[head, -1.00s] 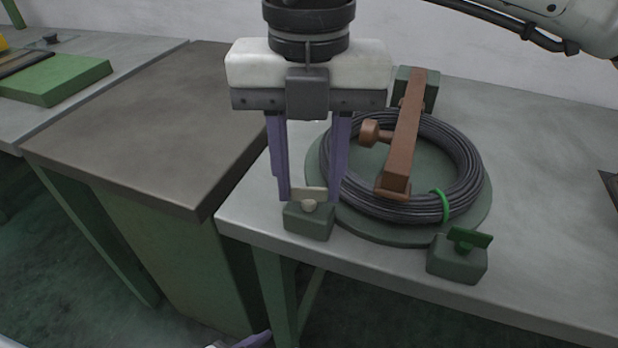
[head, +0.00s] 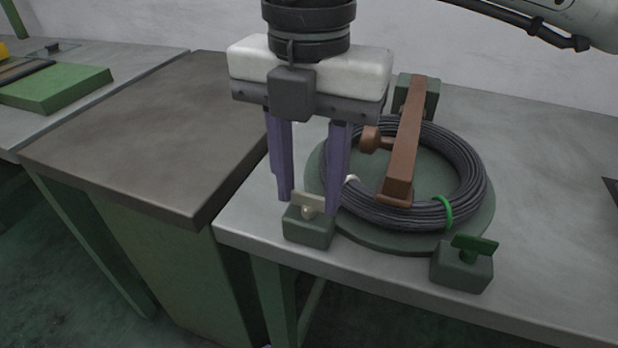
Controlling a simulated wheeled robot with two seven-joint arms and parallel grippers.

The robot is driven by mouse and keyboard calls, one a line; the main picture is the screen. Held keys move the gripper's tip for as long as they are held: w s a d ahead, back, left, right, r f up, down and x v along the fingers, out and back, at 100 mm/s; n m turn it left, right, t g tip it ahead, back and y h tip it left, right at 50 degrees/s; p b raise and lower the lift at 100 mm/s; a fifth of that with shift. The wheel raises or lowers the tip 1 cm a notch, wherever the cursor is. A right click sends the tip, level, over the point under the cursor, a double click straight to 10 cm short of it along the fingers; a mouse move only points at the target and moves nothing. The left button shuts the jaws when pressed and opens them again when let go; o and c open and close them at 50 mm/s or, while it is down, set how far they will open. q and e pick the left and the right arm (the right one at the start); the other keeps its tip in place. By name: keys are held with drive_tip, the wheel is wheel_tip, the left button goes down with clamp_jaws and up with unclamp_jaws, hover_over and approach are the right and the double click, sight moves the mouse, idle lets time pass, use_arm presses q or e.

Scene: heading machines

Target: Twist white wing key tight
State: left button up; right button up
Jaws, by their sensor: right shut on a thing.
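The white wing key (head: 312,199) stands on a small dark green block (head: 309,232) at the front left edge of the grey workbench. My right gripper (head: 308,203) points down over it, and its two purple fingers are shut on the wing key, one on each side. The fingers partly cover the key's sides. My left gripper is not in view.
A coil of dark cable (head: 462,165) lies on a round green plate (head: 478,225), under a brown clamp arm (head: 404,150). A green wing key (head: 474,246) stands on another block (head: 461,270) at front right. A brown-topped cabinet (head: 130,130) adjoins the bench on the left.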

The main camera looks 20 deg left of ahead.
sight(309, 193)
drive_tip(key=shift+w+r, duration=0.1)
drive_tip(key=o, duration=1.1)
drive_tip(key=shift+c, duration=0.2)
wheel_tip(309, 193, up, 10)
drive_tip(key=p, duration=0.2)
drive_tip(key=shift+r, duration=0.15)
